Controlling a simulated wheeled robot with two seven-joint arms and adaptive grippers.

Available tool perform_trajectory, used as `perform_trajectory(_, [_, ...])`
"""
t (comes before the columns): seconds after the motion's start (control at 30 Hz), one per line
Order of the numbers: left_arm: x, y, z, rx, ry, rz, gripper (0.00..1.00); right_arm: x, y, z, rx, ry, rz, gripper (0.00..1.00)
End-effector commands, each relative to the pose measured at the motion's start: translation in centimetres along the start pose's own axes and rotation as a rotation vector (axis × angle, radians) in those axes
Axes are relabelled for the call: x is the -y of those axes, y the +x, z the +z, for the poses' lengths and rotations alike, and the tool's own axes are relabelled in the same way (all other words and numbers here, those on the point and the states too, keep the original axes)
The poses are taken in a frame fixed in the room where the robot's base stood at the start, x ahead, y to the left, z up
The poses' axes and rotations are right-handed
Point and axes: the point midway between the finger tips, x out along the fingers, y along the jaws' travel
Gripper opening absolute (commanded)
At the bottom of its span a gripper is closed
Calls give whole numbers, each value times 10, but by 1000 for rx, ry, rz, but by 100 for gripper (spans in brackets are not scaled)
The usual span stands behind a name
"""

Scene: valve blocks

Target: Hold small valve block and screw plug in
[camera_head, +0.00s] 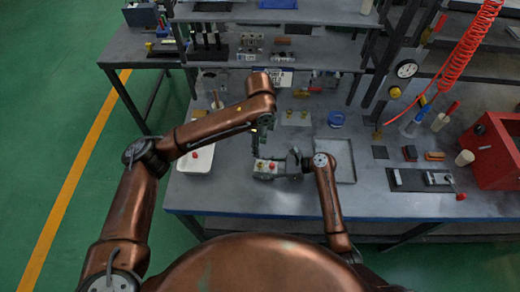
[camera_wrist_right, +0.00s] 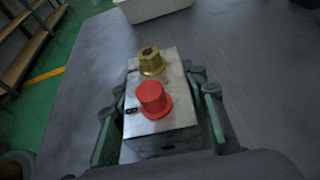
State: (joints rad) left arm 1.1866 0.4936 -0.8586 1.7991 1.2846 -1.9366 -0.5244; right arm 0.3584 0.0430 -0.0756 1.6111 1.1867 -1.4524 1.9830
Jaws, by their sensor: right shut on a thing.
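The small valve block (camera_wrist_right: 170,126) is a grey metal block. A red plug (camera_wrist_right: 153,100) and a brass plug (camera_wrist_right: 151,61) stand on its top face. My right gripper (camera_wrist_right: 160,138) is shut on the block, with green finger pads on its two sides. In the head view the block (camera_head: 264,174) is at the middle of the table; I cannot tell whether it touches the tabletop. My right gripper reaches it from the right. My left gripper (camera_head: 256,150) points down just above the block, apart from it. Its fingers are too small to tell open or shut, and nothing shows in it.
A white tray (camera_head: 186,163) lies left of the block, and a grey tray (camera_head: 349,160) lies to the right. A red box (camera_head: 496,150) stands far right. The tabletop in front of the block is clear.

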Motion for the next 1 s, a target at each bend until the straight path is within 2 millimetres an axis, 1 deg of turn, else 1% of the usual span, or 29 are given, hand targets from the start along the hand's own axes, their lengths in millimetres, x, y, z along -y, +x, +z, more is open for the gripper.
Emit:
perform_trajectory(0.1, [0,-5,0,1,0,-1,35,0,0,0,0,0,0,0])
perform_trajectory(0.33, [0,-5,0,1,0,0,35,0,0,0,0,0,0,0])
perform_trajectory(0.37, [0,-5,0,1,0,0,35,0,0,0,0,0,0,42])
perform_trajectory(0.6, [0,-5,0,0,0,0,35,0,0,0,0,0,0,58])
perform_trajectory(0.63, [0,-5,0,0,0,0,35,0,0,0,0,0,0,60])
perform_trajectory(0.87, [0,-5,0,0,1,0,35,0,0,0,0,0,0,60])
perform_trajectory(1.0, [0,-5,0,0,1,0,35,1,-7,0,-1,0,-2,60])
